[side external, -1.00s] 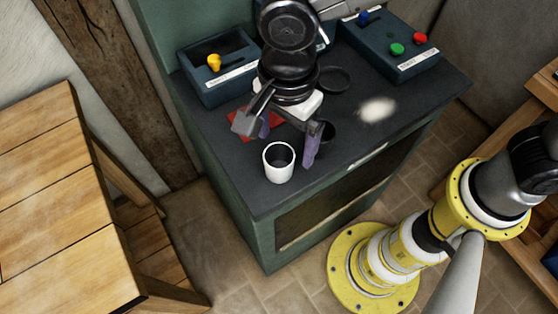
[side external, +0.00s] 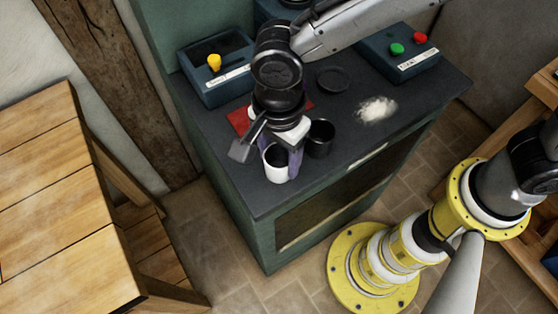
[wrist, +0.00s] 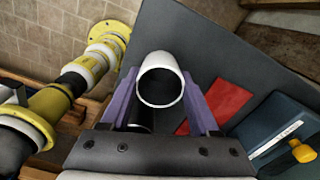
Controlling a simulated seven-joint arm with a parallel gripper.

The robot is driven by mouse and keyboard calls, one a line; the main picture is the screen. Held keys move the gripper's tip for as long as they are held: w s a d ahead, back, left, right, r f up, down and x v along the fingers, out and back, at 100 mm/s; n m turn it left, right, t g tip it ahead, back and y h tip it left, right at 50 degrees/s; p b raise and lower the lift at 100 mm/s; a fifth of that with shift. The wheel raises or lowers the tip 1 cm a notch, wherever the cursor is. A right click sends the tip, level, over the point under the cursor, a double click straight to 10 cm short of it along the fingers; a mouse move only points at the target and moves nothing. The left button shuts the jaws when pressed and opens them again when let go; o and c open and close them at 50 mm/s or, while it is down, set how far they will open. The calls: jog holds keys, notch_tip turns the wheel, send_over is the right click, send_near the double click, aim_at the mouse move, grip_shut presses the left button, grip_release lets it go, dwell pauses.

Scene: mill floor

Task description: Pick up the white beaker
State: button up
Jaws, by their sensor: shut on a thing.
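The white beaker (side external: 277,172) stands upright near the front left corner of the dark counter top, its open dark mouth facing up. It also shows in the wrist view (wrist: 160,82), between the two purple fingers. My gripper (side external: 281,158) is shut on the beaker, with a finger on either side of it. In the wrist view my gripper (wrist: 160,98) has its fingers close against the beaker's sides. Part of the beaker's rim is hidden by my gripper in the side view.
A black cup (side external: 320,139) stands just right of the beaker. A red mat (side external: 239,120) lies behind my gripper.

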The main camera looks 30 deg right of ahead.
grip_shut()
jog(key=shift+r, duration=0.1)
